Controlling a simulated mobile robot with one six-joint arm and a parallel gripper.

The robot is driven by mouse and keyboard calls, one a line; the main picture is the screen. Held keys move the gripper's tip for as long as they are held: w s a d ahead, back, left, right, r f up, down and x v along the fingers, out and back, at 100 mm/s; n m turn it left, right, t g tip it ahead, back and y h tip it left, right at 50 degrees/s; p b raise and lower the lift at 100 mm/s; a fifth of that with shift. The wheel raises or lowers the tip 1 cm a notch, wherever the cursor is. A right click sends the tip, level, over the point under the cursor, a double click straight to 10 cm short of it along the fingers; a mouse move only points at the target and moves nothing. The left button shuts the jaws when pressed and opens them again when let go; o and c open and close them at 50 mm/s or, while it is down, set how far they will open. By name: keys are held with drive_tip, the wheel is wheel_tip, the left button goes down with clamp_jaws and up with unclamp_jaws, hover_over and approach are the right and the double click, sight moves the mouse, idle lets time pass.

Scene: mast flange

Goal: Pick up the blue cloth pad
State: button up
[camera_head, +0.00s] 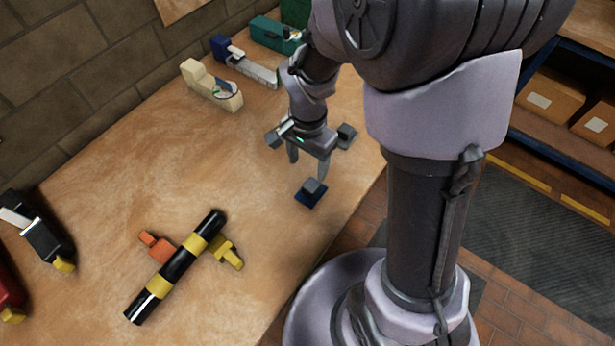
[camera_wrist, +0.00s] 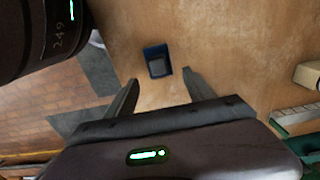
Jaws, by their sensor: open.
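The blue cloth pad (camera_head: 307,199) lies on the wooden workbench near its right edge, with a grey block (camera_head: 314,185) on top of it. In the wrist view the pad (camera_wrist: 155,49) shows as a dark blue rim around the grey block (camera_wrist: 158,67). My gripper (camera_head: 307,170) is open and empty, pointing down above the bench, just behind the pad in the head view. In the wrist view the pad lies beyond the fingertips (camera_wrist: 160,76), roughly centred between them. No finger appears to touch it.
On the workbench (camera_head: 90,180), a black and yellow striped bar (camera_head: 177,264) lies with orange (camera_head: 157,245) and yellow (camera_head: 228,252) pieces beside it. A cream tool (camera_head: 211,85) and other tools stand along the wall. The bench around the pad is clear. Shelves with boxes (camera_head: 549,97) are right.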

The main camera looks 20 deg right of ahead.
sight(311, 185)
wheel_tip(311, 185, down, 6)
drive_tip(key=shift+r+b, duration=0.1)
drive_tip(key=shift+b, duration=0.85)
drive_tip(key=f+b, duration=0.1)
drive_tip(key=f, duration=0.1)
drive_tip(key=f+b, duration=0.1)
drive_tip(key=d+f+b, duration=0.1)
drive_tip(key=f, duration=0.1)
drive_tip(key=shift+f, duration=0.35)
drive_tip(key=shift+s+a+r, duration=0.1)
drive_tip(key=shift+r, duration=0.1)
drive_tip(key=shift+c, duration=0.4)
clamp_jaws()
drive_tip(key=shift+r, duration=0.1)
